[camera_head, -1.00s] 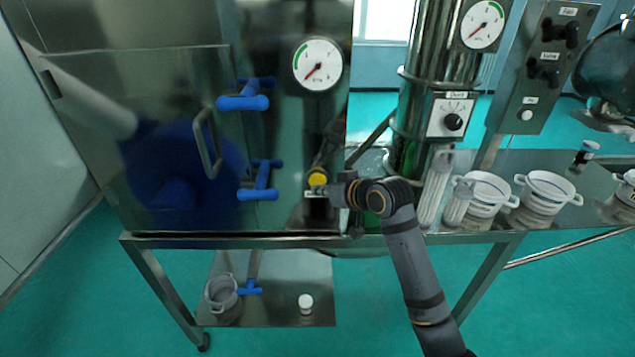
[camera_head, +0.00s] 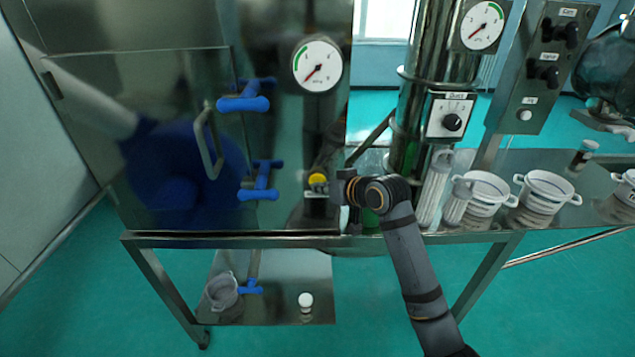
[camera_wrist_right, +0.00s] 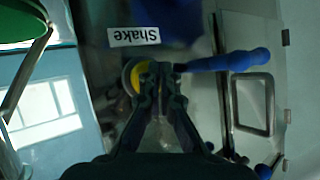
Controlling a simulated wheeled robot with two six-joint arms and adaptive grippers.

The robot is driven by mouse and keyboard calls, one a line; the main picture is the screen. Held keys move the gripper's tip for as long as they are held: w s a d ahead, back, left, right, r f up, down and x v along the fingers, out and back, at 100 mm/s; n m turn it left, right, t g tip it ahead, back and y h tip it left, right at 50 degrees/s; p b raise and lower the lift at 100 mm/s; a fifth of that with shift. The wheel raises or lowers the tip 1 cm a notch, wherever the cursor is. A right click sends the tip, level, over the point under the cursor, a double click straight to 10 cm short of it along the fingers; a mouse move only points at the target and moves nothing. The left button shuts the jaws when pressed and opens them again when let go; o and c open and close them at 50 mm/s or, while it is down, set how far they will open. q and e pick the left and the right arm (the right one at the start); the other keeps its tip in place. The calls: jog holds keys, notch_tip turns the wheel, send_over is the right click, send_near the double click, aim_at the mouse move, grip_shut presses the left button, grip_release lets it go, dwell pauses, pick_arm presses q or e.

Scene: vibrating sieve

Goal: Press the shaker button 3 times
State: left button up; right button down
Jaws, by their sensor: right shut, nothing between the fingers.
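The yellow shaker button (camera_head: 317,180) is on the dark front panel of the steel cabinet, below the pressure gauge. In the right wrist view the button (camera_wrist_right: 134,76) shows beside a white "Shake" label (camera_wrist_right: 133,37). My right gripper (camera_head: 336,189) is shut and empty, just right of the button in the head view. In the right wrist view its closed fingertips (camera_wrist_right: 158,72) cover part of the button. The fingertips look apart from the button, but their depth gap is hard to judge. My left gripper is not in view.
Blue handles (camera_head: 259,180) stick out left of the button. A pressure gauge (camera_head: 317,65) is above. A dial box (camera_head: 451,117) and white-rimmed sieve pots (camera_head: 545,185) stand to the right. A steel lower shelf (camera_head: 275,312) holds a small pot.

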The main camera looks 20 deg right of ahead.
jog(key=shift+w+d+r, duration=0.1)
jog(key=shift+w+d, duration=0.1)
jog(key=shift+w, duration=0.5)
dwell(0.6)
dwell(0.4)
jog(key=shift+s+a+p, duration=0.2)
jog(key=shift+s+p, duration=0.15)
jog(key=shift+s, duration=0.25)
jog(key=shift+s+a+p, duration=0.15)
jog(key=shift+s+p, duration=0.15)
jog(key=shift+s, duration=0.25)
jog(key=s, duration=0.2)
jog(key=s+a+p, duration=0.1)
jog(key=s, duration=0.1)
jog(key=shift+s+a+p, duration=0.2)
jog(key=shift+s+p, duration=0.1)
jog(key=shift+s, duration=0.1)
